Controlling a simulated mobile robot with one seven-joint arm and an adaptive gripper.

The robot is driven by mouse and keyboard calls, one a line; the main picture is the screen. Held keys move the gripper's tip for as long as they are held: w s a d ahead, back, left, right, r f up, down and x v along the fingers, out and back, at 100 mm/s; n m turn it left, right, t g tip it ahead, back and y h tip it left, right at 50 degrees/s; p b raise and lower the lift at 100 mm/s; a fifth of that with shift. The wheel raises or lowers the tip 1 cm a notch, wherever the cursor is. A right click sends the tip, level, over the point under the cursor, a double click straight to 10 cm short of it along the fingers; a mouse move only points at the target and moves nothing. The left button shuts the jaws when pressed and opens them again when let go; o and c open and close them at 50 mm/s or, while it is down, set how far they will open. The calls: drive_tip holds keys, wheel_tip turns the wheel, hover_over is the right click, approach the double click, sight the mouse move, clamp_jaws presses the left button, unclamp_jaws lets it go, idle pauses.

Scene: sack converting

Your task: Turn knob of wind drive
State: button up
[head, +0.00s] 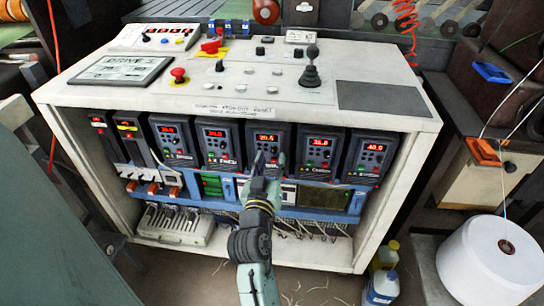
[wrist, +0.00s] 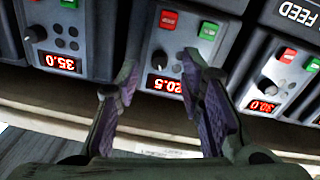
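The middle drive (head: 267,127) in the cabinet's row of dark drives has a red display reading about 20.5. Its lower label is partly hidden behind my gripper (head: 269,158), so I cannot read it fully. In the wrist view, which is upside down, this drive's small dark knob (wrist: 160,58) sits beside its display (wrist: 166,84). My gripper also shows in the wrist view (wrist: 160,68), open, with one finger on each side of the knob and display. Nothing is between the fingers, and I cannot tell whether the fingertips touch the panel.
The neighbouring drive labelled FEED (wrist: 298,14) reads 30.0, and the one on the other side (wrist: 72,35) reads 35.0. The cabinet top (head: 300,108) overhangs the row. A joystick (head: 311,66) and buttons stand on top. A white spool (head: 485,262) and bottles (head: 382,285) stand at right.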

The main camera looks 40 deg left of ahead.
drive_tip(key=v, duration=0.5)
drive_tip(key=shift+s, duration=0.1)
idle(0.3)
